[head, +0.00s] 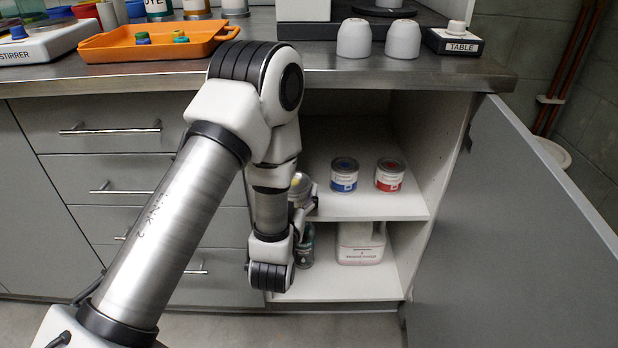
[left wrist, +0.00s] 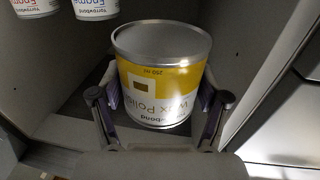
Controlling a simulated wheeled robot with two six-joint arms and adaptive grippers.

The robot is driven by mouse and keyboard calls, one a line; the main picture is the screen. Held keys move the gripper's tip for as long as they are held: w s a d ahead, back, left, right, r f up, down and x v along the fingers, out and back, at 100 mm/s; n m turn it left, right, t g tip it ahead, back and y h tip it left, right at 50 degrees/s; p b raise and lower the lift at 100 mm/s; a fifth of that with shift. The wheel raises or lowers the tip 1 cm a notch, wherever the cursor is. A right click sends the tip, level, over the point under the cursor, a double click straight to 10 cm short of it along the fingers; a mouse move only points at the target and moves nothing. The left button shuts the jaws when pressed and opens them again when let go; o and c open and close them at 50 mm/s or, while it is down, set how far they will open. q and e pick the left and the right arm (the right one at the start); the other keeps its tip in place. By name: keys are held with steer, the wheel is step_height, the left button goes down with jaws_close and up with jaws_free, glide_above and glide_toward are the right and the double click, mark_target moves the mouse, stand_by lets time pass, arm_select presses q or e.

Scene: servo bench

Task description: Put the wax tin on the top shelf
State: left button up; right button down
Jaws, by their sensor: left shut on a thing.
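The wax tin (left wrist: 165,75), with a yellow and white label and a grey metal end, is between the fingers of my left gripper (left wrist: 158,112). The gripper is shut on it, and the label's writing looks upside down in the left wrist view. In the head view the wax tin (head: 300,183) shows only partly behind my wrist, at the left side of the open cupboard, by the level of the top shelf (head: 365,208). I cannot tell whether it touches the shelf. My left gripper (head: 302,205) is mostly hidden there. My right gripper is out of view.
A blue-labelled tin (head: 344,176) and a red-labelled tin (head: 390,176) stand on the top shelf, right of the wax tin. A tub (head: 361,244) and a dark jar (head: 305,248) are on the lower shelf. The cupboard door (head: 520,230) stands open at right.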

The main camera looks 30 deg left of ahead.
arm_select(q)
steer(key=x, duration=0.3)
steer(key=b+x, duration=0.1)
steer(key=x, duration=0.2)
steer(key=a+f+b+x, duration=0.1)
steer(key=x, duration=0.2)
steer(key=shift+w+a+f, duration=0.15)
steer(key=shift+w+f, duration=0.05)
step_height(320, 180, down, 4)
steer(key=shift+r+b, duration=0.25)
steer(key=shift+b, duration=0.85)
steer(key=shift+r, duration=0.2)
steer(key=shift+f, duration=0.1)
steer(key=o, duration=1.4)
